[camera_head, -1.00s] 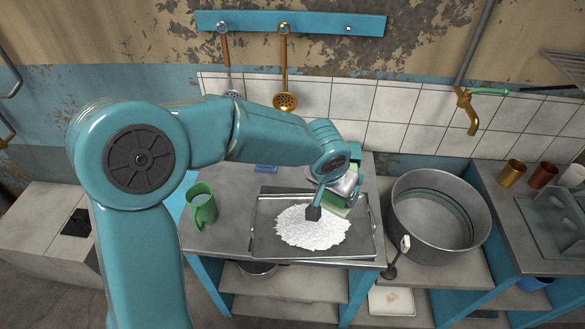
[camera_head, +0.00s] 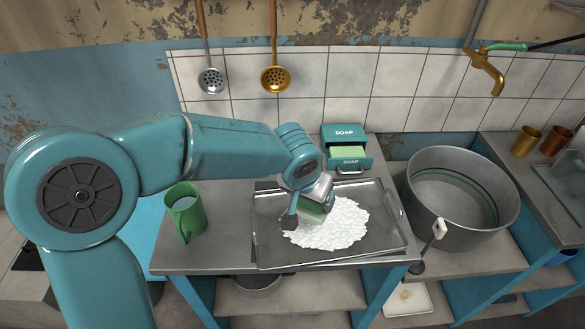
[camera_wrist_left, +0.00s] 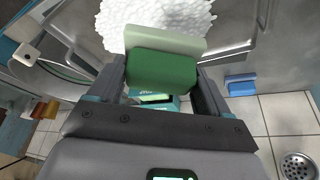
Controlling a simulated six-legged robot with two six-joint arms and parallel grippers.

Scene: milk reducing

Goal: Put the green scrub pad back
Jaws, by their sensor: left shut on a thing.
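My left gripper (camera_head: 308,206) is shut on the green scrub pad (camera_head: 312,212). It is held over the metal tray (camera_head: 385,236), at the left part of the white granular heap (camera_head: 340,225). In the left wrist view the pad (camera_wrist_left: 162,74) sits between the two fingers, with a dark green near face and a paler green layer beyond. I cannot tell whether the pad touches the heap. A teal soap box (camera_head: 345,134) stands behind the tray with its drawer open and a pale green block (camera_head: 350,152) inside. My right gripper is not in view.
A large metal pot (camera_head: 462,200) is at the right. Ladles (camera_head: 275,78) hang on the tiled wall. A blue block (camera_wrist_left: 242,85) lies by the tray in the left wrist view.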

